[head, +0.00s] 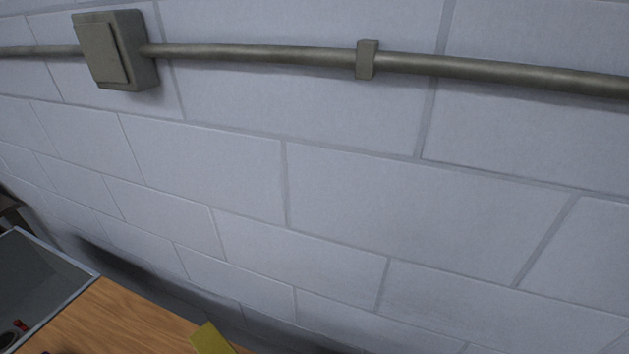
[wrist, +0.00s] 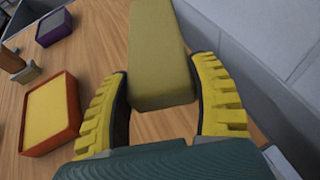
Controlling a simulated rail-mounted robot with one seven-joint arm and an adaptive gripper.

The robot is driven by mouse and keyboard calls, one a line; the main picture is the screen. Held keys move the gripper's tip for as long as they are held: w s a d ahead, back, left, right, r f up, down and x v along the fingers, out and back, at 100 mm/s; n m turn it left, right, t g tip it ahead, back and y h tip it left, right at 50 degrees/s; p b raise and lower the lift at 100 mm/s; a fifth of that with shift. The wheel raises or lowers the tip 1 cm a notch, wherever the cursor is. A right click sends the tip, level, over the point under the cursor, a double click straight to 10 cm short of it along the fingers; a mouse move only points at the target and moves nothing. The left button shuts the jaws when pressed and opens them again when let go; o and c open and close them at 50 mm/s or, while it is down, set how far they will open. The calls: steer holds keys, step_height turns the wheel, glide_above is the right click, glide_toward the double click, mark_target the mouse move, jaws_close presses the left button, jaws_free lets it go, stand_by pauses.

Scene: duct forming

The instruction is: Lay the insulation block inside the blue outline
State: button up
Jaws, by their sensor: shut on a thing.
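The olive-yellow insulation block (wrist: 160,50) is in the wrist view, between the two yellow ridged fingers of my gripper (wrist: 160,82). The fingers are on either side of its near end, and the block reaches away to the top edge of the picture. Its far end is cut off. In the head view, a small yellow-olive corner (head: 210,339) shows at the bottom edge and looks like part of the block. The blue outline is not seen in either view. I cannot tell whether the block touches the table.
The wooden table (head: 110,320) runs along a pale block wall (head: 330,190). An orange-rimmed yellow piece (wrist: 50,112), a purple-edged box (wrist: 54,27) and small wooden pieces (wrist: 12,60) are on the left. A grey bin (head: 60,265) stands at the left in the head view.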

steer(key=s+d+m+t+h+p, duration=0.1)
steer(key=d+m+t+h, duration=0.2)
steer(key=d, duration=0.5)
steer(key=s+d+m+t+h, duration=0.2)
steer(key=d+m+h, duration=0.2)
steer(key=d, duration=0.4)
steer(key=s+r+n+g+y+p, duration=0.1)
steer(key=s+r+n+y+p, duration=0.1)
steer(key=r+p, duration=1.9)
steer(key=s+y+p, duration=0.1)
steer(key=s+p, duration=0.1)
steer(key=p, duration=0.4)
steer(key=shift+a+r, duration=0.15)
steer(key=shift+r, duration=0.05)
steer(key=shift+f, duration=0.1)
